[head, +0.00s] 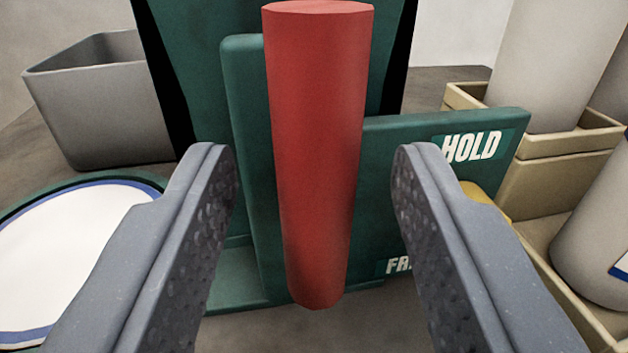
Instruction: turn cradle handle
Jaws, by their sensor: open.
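The cradle handle (318,150) is a thick red cylinder, close to upright with its lower end nearest me. It stands in front of a dark green cradle plate (243,130). A green panel to its right carries a HOLD label (472,146) above and a partly hidden label starting "FR" (398,266) below. My gripper (314,165) is open, one finger on each side of the handle. Gaps show between the handle and both fingers in the picture. How the handle joins the cradle is hidden behind it.
A grey open bin (90,100) stands at the back left. A white disc with a blue rim (75,255) lies at the left. Tan crates (560,165) with pale cylinders (555,60) stand at the right. A yellow piece (487,199) shows behind my right finger.

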